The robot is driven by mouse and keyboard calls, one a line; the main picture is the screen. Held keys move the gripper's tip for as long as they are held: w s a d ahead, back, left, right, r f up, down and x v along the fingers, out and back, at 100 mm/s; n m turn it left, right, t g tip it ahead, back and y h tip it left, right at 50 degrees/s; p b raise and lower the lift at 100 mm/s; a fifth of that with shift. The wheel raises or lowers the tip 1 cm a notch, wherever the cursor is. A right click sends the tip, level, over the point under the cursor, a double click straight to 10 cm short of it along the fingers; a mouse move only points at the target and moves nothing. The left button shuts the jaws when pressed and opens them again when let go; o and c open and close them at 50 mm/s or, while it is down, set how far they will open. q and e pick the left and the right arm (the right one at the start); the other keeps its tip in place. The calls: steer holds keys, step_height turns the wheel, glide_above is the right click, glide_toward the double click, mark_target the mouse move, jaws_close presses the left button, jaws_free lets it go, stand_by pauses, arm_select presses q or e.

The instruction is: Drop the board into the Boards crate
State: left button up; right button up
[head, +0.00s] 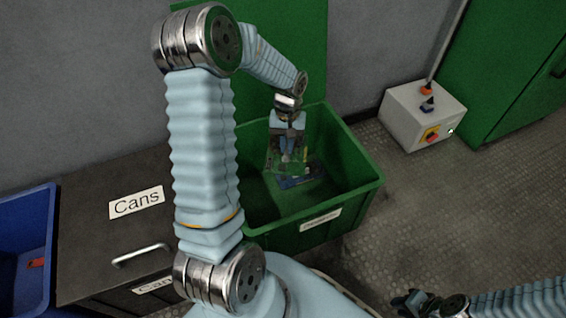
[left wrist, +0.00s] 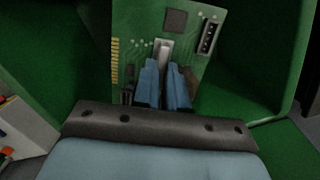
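The green circuit board (left wrist: 175,22), with a dark chip, a black connector and gold edge contacts, fills the upper middle of the left wrist view. My left gripper (left wrist: 164,72) has its two blue fingers close together over the board, at a silver part, and appears shut on it. In the head view my left gripper (head: 291,152) points down inside the green crate (head: 360,193), with the board partly hidden behind the fingers. The crate's front label is too blurred to read. My right gripper (head: 420,303) is at the bottom right, small and dark; its opening is unclear.
A dark cabinet labelled Cans (head: 90,225) stands left of the crate, and a blue bin (head: 22,235) is further left. A bluish flat item (head: 302,177) lies in the crate. A grey control box (head: 405,115) stands to the right. Floor in front of the box is clear.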

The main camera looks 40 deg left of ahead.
arm_select(q)
steer(key=o, duration=0.5)
steer(key=r, duration=0.4)
steer(key=w+r+p, duration=0.1)
steer(key=r, duration=0.4)
steer(key=a+r+p, duration=0.1)
steer(key=r, duration=0.3)
steer(key=shift+w+r, duration=0.2)
steer(key=shift+r, duration=0.15)
steer(key=shift+d, duration=0.1)
